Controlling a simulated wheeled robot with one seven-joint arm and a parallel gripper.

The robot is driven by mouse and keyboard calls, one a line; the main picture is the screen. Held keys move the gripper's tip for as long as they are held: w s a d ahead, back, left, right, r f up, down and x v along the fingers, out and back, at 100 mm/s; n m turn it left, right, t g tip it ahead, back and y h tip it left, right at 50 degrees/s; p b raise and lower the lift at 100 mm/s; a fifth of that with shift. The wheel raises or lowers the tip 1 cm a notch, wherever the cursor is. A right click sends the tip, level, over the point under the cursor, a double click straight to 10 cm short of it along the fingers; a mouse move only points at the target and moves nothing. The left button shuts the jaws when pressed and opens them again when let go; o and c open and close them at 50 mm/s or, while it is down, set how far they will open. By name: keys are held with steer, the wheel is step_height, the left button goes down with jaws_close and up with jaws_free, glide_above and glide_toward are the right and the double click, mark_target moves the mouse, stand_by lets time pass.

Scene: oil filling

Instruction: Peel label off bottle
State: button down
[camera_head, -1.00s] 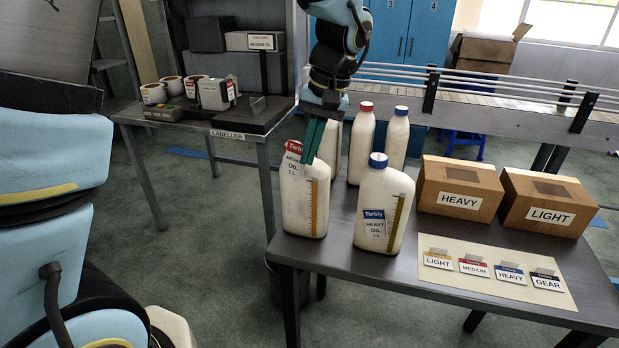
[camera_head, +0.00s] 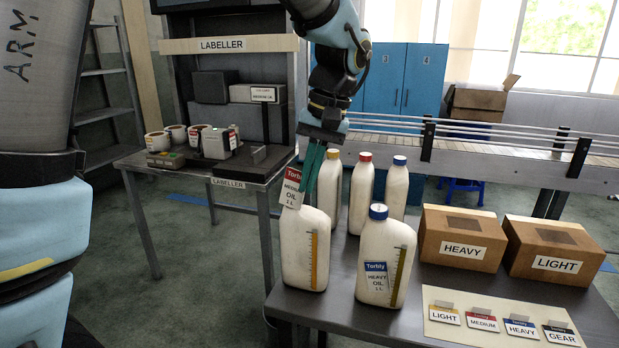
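A white bottle (camera_head: 306,252) with an amber level strip stands at the table's left front corner, and its front is bare. A red-topped label (camera_head: 291,188) reading Torbly Medium Oil 1 L is at the green fingers of my gripper (camera_head: 304,200), just above that bottle's upper left shoulder. The fingers look closed together on the label, which hides part of them. The bottle's top is hidden behind the label and fingers. A second white bottle (camera_head: 386,270) with a blue cap stands to the right and has a blue Heavy Oil label (camera_head: 377,281) on its front.
White bottles with yellow (camera_head: 331,186), red (camera_head: 361,193) and blue (camera_head: 395,190) caps stand behind. A card (camera_head: 470,337) with label samples lies in front. The labeller table (camera_head: 262,184) is back left.

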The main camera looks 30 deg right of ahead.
steer(key=s+a+r+p, duration=0.1)
steer(key=s+a+r, duration=0.1)
steer(key=s, duration=0.3)
steer(key=shift+a+r, duration=0.3)
steer(key=shift+a, duration=0.6)
